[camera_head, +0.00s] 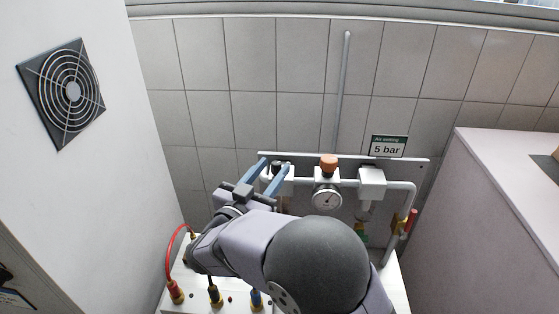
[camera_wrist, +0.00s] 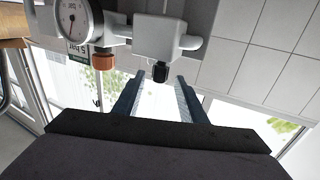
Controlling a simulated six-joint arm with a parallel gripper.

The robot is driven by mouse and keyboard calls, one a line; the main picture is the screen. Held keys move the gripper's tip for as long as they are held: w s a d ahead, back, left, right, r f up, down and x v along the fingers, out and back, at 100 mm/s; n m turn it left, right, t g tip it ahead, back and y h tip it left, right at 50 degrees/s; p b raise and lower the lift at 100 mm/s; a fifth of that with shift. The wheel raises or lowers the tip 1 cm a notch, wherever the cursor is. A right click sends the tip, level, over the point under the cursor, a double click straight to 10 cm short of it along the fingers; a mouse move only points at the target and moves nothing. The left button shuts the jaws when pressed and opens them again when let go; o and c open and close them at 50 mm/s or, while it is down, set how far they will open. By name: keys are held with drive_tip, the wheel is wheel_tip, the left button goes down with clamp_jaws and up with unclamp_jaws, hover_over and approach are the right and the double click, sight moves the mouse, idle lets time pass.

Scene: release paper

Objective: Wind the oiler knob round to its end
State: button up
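The oiler knob is a small black knob (camera_wrist: 160,73) on the end of a white block (camera_wrist: 158,38) in the wrist view. In the head view the black knob (camera_head: 276,164) sits on top of the left unit of the panel. My gripper (camera_wrist: 160,76) is open, with its two blue fingertips on either side of the knob in the wrist view and a gap showing at each side. In the head view my gripper (camera_head: 274,163) reaches up to the knob. I cannot tell how far the fingertips stand from it in depth.
A pressure gauge (camera_head: 327,200) with an orange knob (camera_head: 328,162) stands right of the black knob. A white unit (camera_head: 371,182) and pipe lie further right. A "5 bar" sign (camera_head: 388,146) hangs above. Hose fittings (camera_head: 214,297) are below; a cabinet (camera_head: 475,220) is at right.

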drive_tip(key=shift+s+d+f+n+y, duration=0.1)
drive_tip(key=shift+s+f+n+y, duration=0.1)
drive_tip(key=shift+n+y, duration=0.25)
drive_tip(key=shift+s+d+f+n+y, duration=0.1)
drive_tip(key=shift+f+n+y, duration=0.15)
drive_tip(key=shift+y, duration=0.3)
drive_tip(key=shift+w+r, duration=0.1)
drive_tip(key=shift+w, duration=0.05)
drive_tip(key=shift+w+d+p, duration=0.2)
drive_tip(key=shift+w+p, duration=0.2)
drive_tip(key=shift+w, duration=0.25)
drive_tip(key=shift+p+x, duration=1.15)
drive_tip(key=shift+x, duration=1.7)
clamp_jaws()
